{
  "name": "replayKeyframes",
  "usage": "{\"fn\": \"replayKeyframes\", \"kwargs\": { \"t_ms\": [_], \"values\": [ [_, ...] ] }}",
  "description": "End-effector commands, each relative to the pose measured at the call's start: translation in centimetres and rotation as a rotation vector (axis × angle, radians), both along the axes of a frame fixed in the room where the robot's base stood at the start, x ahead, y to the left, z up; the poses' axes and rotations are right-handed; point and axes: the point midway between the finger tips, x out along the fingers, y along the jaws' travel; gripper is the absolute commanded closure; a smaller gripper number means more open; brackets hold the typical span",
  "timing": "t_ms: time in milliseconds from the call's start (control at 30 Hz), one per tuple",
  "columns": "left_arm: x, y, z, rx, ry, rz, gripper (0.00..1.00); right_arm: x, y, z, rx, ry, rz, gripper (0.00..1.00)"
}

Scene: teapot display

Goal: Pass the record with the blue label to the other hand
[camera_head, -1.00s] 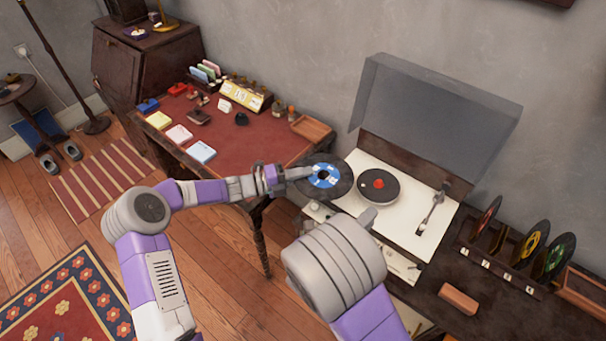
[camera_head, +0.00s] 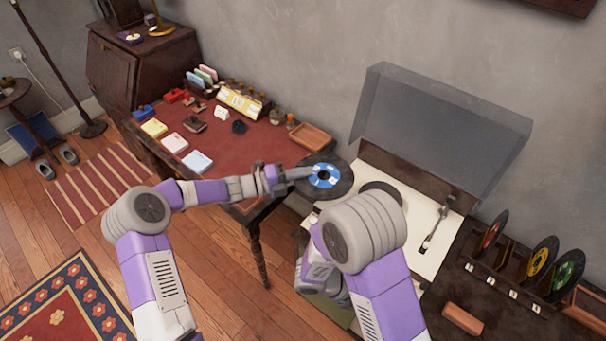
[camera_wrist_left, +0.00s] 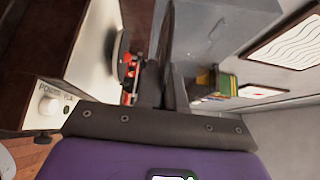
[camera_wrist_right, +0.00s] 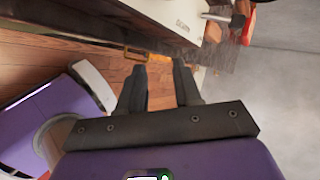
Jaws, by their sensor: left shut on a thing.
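The record with the blue label (camera_head: 325,177) is a black disc held out flat in the air, left of the record player. My left gripper (camera_head: 303,173) is shut on its left edge. In the left wrist view the fingers (camera_wrist_left: 168,75) are close together, and the dark record is hard to tell from them. My right gripper (camera_wrist_right: 158,78) shows in the right wrist view with its fingers apart and nothing between them. In the head view it is mostly hidden by my right arm, below the record and apart from it.
The record player (camera_head: 427,262) has its clear lid (camera_head: 440,125) up, and my right arm partly covers it. A rack (camera_head: 505,285) with several records stands at the right, near a brown block (camera_head: 462,319). A red-topped desk (camera_head: 250,150) with stationery is at the left.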

Motion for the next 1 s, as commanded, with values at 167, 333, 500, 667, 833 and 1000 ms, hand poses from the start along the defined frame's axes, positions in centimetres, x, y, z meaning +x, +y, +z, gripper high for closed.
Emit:
{"fn": "replayKeyframes", "kwargs": {
  "t_ms": [167, 333, 500, 667, 833, 1000],
  "values": [
    [0.0, 0.0, 0.0, -0.001, 0.000, 0.000, 1.00, -6.8, 1.5, -6.4, 0.280, -0.143, -0.718, 0.67],
    [0.0, 0.0, 0.0, -0.001, 0.000, 0.000, 1.00, -9.2, 6.0, -9.8, 0.368, -0.349, -1.553, 0.67],
    [0.0, 0.0, 0.0, -0.001, 0.000, 0.000, 1.00, -6.9, 8.3, -11.4, 0.255, -0.576, -2.371, 0.67],
    [0.0, 0.0, 0.0, -0.001, 0.000, 0.000, 1.00, -4.0, 7.2, -12.2, 0.058, -0.761, -2.931, 0.67],
    [0.0, 0.0, 0.0, -0.001, 0.000, 0.000, 1.00, -3.1, 5.6, -12.9, 0.106, 0.793, 2.864, 0.67],
    [0.0, 0.0, 0.0, -0.001, 0.000, 0.000, 1.00, -3.1, 5.2, -13.1, 0.142, 0.791, 2.805, 0.67]
  ]
}}
